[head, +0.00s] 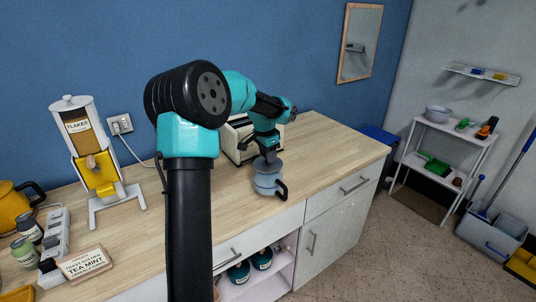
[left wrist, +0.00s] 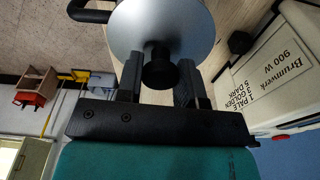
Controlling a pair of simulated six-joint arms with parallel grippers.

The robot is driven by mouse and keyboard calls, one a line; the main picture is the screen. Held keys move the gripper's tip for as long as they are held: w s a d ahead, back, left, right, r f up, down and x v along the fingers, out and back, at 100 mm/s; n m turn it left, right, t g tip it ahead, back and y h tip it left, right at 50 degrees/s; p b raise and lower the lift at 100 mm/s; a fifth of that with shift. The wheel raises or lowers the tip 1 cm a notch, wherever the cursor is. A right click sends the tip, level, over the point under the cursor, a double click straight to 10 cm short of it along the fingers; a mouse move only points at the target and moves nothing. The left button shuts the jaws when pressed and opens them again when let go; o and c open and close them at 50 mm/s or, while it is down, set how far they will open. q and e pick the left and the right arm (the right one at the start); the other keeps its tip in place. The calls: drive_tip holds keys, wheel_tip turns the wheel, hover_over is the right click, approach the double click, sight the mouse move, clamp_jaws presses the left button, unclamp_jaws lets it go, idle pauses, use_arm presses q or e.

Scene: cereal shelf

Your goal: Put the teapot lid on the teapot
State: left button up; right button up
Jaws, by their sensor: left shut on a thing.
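The teapot (head: 268,185) is blue-grey with a black handle and stands upright on the wooden counter near its front edge. My left gripper (head: 268,157) points down right above it. In the left wrist view, my left gripper (left wrist: 158,76) is shut on the black knob of the teapot lid (left wrist: 160,25), a round silvery disc. In the head view the lid (head: 266,164) is at the top of the teapot; I cannot tell whether it is seated or slightly above. The lid hides most of the teapot in the wrist view, where only the handle (left wrist: 90,14) shows beside it.
A cream toaster (head: 236,141) stands behind the teapot, partly hidden by my arm. A flakes dispenser (head: 84,145), a yellow kettle (head: 14,205), jars and a tea mint sign (head: 85,264) are at left. The counter (head: 325,150) right of the teapot is clear.

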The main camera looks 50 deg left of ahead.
use_arm(q)
drive_tip(key=shift+f, duration=0.7)
drive_tip(key=o, duration=1)
wheel_tip(320, 180, up, 17)
drive_tip(key=s, duration=0.2)
drive_tip(key=shift+a+r, duration=0.15)
drive_tip(key=shift+a, duration=0.05)
idle(0.8)
